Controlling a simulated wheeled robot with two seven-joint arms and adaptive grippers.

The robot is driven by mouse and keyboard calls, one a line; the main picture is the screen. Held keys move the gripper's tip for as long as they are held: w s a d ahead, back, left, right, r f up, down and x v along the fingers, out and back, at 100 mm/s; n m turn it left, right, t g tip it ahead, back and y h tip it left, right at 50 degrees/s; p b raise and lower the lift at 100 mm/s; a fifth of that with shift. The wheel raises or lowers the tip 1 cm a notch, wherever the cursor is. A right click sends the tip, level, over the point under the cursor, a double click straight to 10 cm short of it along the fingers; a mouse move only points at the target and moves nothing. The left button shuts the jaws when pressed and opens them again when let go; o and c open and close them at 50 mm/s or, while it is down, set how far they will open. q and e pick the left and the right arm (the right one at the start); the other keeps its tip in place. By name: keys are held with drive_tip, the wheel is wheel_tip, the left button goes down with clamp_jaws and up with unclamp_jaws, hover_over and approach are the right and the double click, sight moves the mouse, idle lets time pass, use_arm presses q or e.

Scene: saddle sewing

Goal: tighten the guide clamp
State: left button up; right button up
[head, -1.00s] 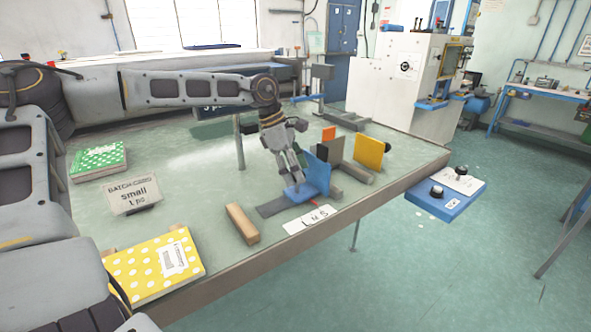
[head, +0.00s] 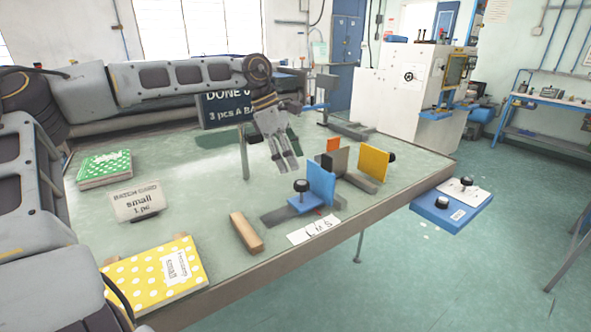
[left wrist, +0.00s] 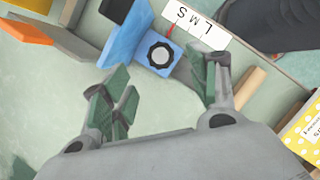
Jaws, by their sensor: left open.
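The guide clamp is a blue piece with an upright blue plate (head: 321,182) and a round black knob (head: 301,185) on its low base. It stands on a dark grey strip on the table, near a white card marked L, M and S (head: 314,230). My left gripper (head: 287,164) is open and empty, above and behind the knob, apart from it. In the left wrist view the black knob (left wrist: 160,54) lies beyond the spread fingers (left wrist: 163,95), between them. My right gripper is not in view.
Grey, orange (head: 334,146) and yellow (head: 374,162) upright plates stand right of and behind the clamp. A wooden block (head: 246,231) lies to its left. Yellow (head: 150,278) and green (head: 104,168) dotted packs and a "small" sign (head: 138,201) are further left.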

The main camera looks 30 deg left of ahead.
use_arm(q)
drive_tip(key=shift+v, duration=2.5)
wheel_tip(320, 180, up, 22)
drive_tip(key=p, duration=2.2)
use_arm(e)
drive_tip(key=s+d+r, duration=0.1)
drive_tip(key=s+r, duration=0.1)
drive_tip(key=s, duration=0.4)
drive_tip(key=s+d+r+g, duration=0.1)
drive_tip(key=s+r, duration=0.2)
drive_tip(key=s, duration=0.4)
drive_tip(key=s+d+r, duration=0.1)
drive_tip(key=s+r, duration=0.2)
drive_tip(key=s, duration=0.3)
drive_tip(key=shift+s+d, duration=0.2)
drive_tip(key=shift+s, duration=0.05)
